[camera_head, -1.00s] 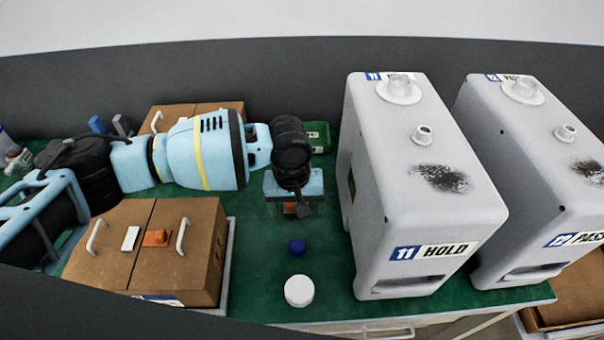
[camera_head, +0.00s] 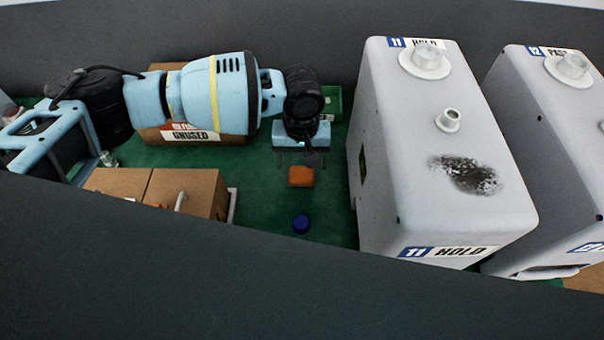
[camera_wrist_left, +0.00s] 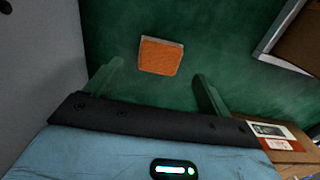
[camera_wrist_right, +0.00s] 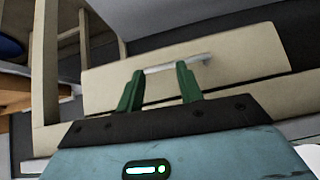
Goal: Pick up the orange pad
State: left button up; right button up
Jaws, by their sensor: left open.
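The orange pad (camera_head: 301,176) is a small block with a pale edge, lying flat on the green mat. In the left wrist view the orange pad (camera_wrist_left: 160,58) sits just beyond and between the fingertips, apart from both. My left gripper (camera_head: 312,160) points down just behind the pad in the head view. In the left wrist view my left gripper (camera_wrist_left: 158,75) is open and empty. My right gripper (camera_wrist_right: 159,70) shows only in the right wrist view, its fingers apart and empty, in front of a pale drawer with a handle.
The grey canister marked 11 HOLD (camera_head: 440,160) stands close to the right of the pad. A blue cap (camera_head: 300,224) lies in front of it. A cardboard box (camera_head: 205,190) is at left, another labelled UNUSED (camera_head: 205,136) behind. A dark foreground panel (camera_head: 250,290) hides the front.

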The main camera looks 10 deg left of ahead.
aim_at(302, 173)
pick_arm(q)
notch_tip(302, 173, down, 5)
dwell(0.3)
jog(key=shift+c, duration=1.3)
jog(key=c, duration=0.8)
jog(key=shift+r, duration=0.15)
